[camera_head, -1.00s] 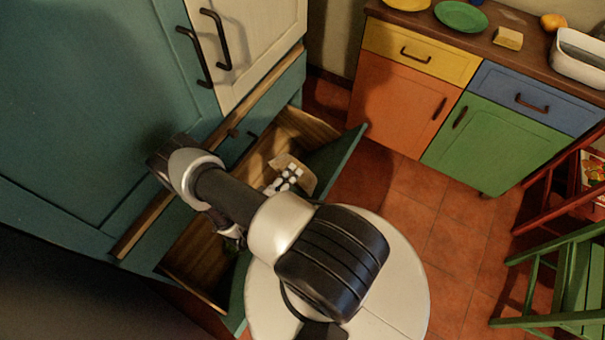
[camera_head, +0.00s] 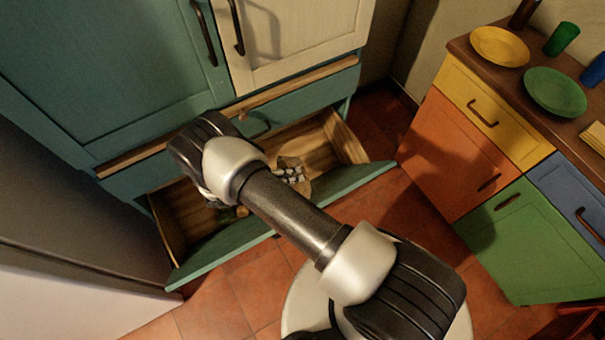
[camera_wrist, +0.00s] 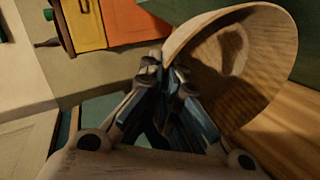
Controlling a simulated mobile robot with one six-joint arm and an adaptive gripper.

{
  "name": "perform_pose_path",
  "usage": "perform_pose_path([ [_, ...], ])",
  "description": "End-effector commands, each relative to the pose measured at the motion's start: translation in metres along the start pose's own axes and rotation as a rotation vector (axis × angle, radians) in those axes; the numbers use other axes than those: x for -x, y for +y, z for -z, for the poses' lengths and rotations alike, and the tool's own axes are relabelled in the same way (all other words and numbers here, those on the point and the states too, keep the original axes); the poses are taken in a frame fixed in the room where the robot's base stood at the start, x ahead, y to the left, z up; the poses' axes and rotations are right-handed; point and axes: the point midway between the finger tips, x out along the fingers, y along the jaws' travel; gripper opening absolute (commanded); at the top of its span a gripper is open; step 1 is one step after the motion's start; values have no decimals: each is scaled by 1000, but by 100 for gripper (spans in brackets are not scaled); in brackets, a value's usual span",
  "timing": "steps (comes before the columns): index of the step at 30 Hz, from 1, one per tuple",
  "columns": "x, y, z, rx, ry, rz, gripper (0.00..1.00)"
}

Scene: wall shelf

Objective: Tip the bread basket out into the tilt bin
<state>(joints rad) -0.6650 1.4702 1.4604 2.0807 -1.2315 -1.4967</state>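The bread basket (camera_wrist: 240,70) is a tan, round-rimmed bowl, tilted on its side at the upper right of the wrist view. The part of its inside that I see looks bare. My gripper (camera_wrist: 163,78) is closed at the basket's near rim, with the fingertips together on it. The open tilt bin, with a teal front (camera_head: 250,233) and wooden inside, is at the bottom of the tall cabinet in the head view. Small pale and tan pieces (camera_head: 291,170) show inside its outline, partly behind my arm; I cannot tell what they are. My arm hides the gripper there.
The teal and cream cabinet (camera_head: 110,70) rises behind the bin. A counter with yellow, orange, green and blue fronts (camera_head: 450,155) stands at the right, bearing a yellow plate (camera_head: 499,46) and a green plate (camera_head: 555,91). Tiled floor (camera_head: 235,300) is clear before the bin.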

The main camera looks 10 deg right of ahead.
Motion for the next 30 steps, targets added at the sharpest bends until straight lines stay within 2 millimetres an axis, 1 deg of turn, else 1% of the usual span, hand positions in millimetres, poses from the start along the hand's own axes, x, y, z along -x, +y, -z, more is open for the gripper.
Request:
perform_pose_path([
  [1,-5,5,2,-6,-15,45,0],
  [4,-11,11,1,-10,-37,132,0],
  [11,-23,16,1,-23,-79,293,0],
  [15,-35,18,1,-33,-111,413,0],
  [21,-58,12,-3,-56,-176,664,0],
  [25,-74,1,-5,-70,-211,820,0],
  [30,-85,-10,-9,-80,-252,992,0],
])
